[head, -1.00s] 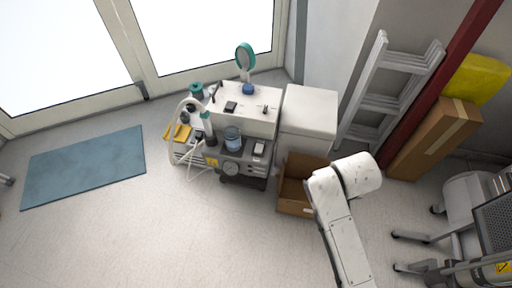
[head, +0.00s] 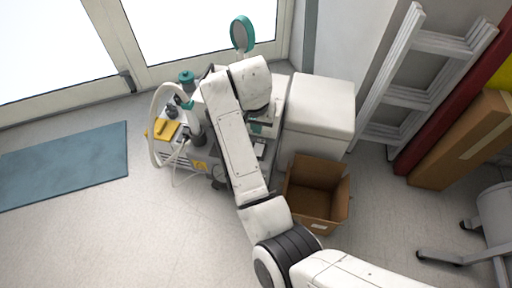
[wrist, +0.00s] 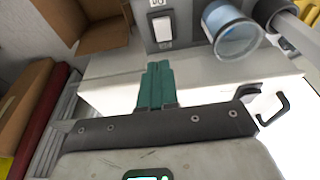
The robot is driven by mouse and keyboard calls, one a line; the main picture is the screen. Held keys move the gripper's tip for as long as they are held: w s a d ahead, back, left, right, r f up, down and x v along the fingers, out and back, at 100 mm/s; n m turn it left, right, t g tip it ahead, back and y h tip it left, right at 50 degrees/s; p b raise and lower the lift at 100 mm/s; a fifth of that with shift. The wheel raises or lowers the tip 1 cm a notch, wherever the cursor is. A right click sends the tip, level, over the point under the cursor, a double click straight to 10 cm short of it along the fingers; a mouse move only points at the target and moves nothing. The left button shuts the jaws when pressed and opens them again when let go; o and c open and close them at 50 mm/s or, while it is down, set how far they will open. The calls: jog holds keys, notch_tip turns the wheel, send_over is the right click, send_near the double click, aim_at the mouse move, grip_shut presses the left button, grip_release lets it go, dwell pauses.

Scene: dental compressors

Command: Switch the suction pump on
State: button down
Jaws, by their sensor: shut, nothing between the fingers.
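The suction pump (head: 203,160) is a grey unit on the cart below the door, largely hidden by my arm in the head view. Its white rocker switch (wrist: 161,28) sits on a grey panel in the wrist view, beside a clear blue-tinted jar (wrist: 234,34). Whether the rocker is on or off I cannot tell. My gripper (wrist: 158,70) has green fingers that are shut together and empty. In the wrist view the fingertips lie just below the switch; contact is not clear. In the head view green finger parts (head: 262,128) show beside my arm.
An open cardboard box (head: 316,190) stands on the floor right of the pump, near a white cabinet (head: 318,108). A hose (head: 154,125) loops at the cart's left. A ladder (head: 405,95) leans at the right.

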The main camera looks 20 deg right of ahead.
jog(key=shift+w+a, duration=0.15)
jog(key=shift+w, duration=0.05)
jog(key=b+x, duration=0.2)
jog(key=x, duration=0.2)
jog(key=b+x, duration=0.2)
jog(key=x, duration=0.2)
jog(key=s+b+x, duration=0.1)
jog(key=b+x, duration=0.1)
jog(key=x, duration=0.3)
jog(key=shift+a+f, duration=0.1)
jog(key=shift+a, duration=0.2)
jog(key=shift+f, duration=0.5)
